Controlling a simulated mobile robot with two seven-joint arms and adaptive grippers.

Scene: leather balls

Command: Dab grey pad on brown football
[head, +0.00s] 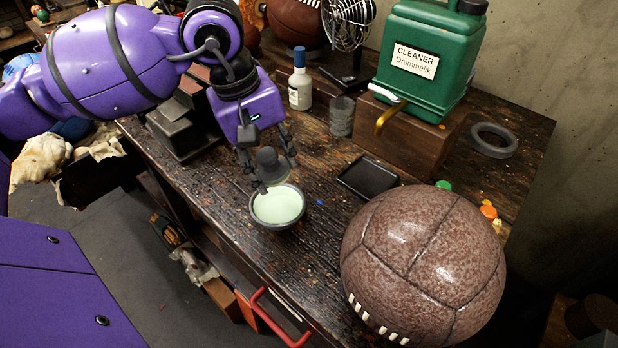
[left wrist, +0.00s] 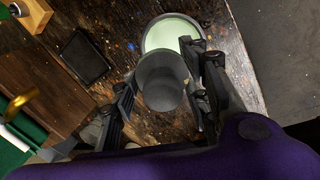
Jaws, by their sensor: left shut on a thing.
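The brown football (head: 425,262) is large and mottled, with pale lacing low on its left side. It sits at the front right of the bench in the head view. My left gripper (head: 267,166) is shut on the grey pad (head: 271,163), a dark round piece. In the left wrist view the pad (left wrist: 163,82) shows between the two fingers. The gripper and pad are at the back edge of a bowl (head: 251,214) of pale green liquid, left of the football. I cannot tell whether the pad touches the liquid. The bowl's green content (left wrist: 173,33) also shows in the left wrist view.
Behind stand a blue-capped bottle (head: 300,80), a small fan (head: 348,28) and a green cleaner canister (head: 425,55) on a wooden block (head: 405,140). A grey ring (head: 493,140) lies at the right. A red handle (head: 275,320) juts from the bench front.

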